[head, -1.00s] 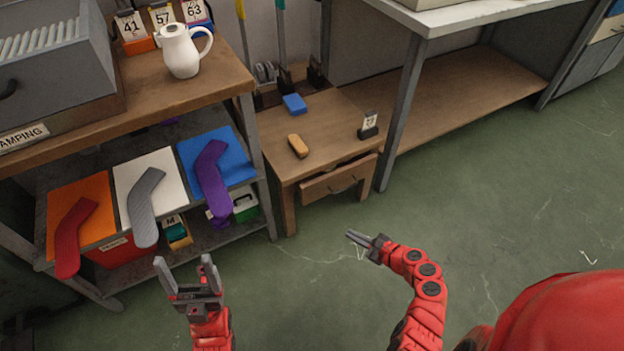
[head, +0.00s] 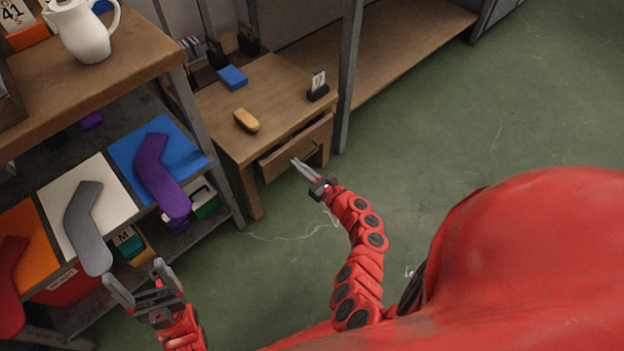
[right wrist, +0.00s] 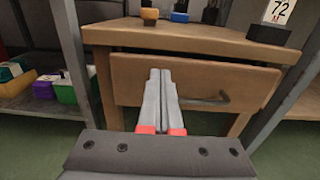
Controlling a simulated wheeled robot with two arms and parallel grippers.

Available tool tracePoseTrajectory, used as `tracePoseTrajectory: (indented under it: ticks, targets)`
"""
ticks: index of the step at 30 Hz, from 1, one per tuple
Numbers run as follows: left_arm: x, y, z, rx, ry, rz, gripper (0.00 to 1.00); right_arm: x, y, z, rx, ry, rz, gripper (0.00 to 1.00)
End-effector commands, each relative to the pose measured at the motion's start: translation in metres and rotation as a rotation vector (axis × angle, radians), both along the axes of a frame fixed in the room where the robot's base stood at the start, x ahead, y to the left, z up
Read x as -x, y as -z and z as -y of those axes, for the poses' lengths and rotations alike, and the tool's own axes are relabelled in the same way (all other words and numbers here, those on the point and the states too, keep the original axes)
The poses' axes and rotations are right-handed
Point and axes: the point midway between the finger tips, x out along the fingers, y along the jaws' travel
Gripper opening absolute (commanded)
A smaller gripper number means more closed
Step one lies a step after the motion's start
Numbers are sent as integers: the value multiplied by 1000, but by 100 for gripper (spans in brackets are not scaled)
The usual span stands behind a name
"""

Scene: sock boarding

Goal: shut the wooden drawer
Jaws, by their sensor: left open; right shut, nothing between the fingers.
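The wooden drawer (head: 282,156) is in the small wooden table and stands a little way out, with a dark gap above its front. In the right wrist view the drawer front (right wrist: 200,85) fills the middle, with a dark handle (right wrist: 207,101) right of the fingers. My right gripper (head: 296,162) is shut and empty, its fingertips at the drawer front; I cannot tell whether they touch it. It also shows in the right wrist view (right wrist: 160,75), left of the handle. My left gripper (head: 132,270) is open and empty at the lower left, near the shelf with the socks.
The small table (head: 280,90) carries a blue block (head: 232,77), a yellow-orange block (head: 246,120) and a number stand (head: 318,86). A shelf unit with coloured boards and socks stands at left. A grey table leg (head: 347,80) rises right of the drawer. The green floor is clear at right.

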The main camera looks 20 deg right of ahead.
Motion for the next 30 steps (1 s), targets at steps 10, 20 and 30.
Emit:
tracePoseTrajectory:
  ticks: [10,20,30]
  targets:
    - [3,14,0,-21,-1,20,76,-34,0,-12,2,-1,1,0]
    - [4,13,0,-22,-2,21,76,-35,0,-13,1,-1,0,0]
    - [3,18,1,-33,2,22,76,-59,1,-21,0,0,-1,0]
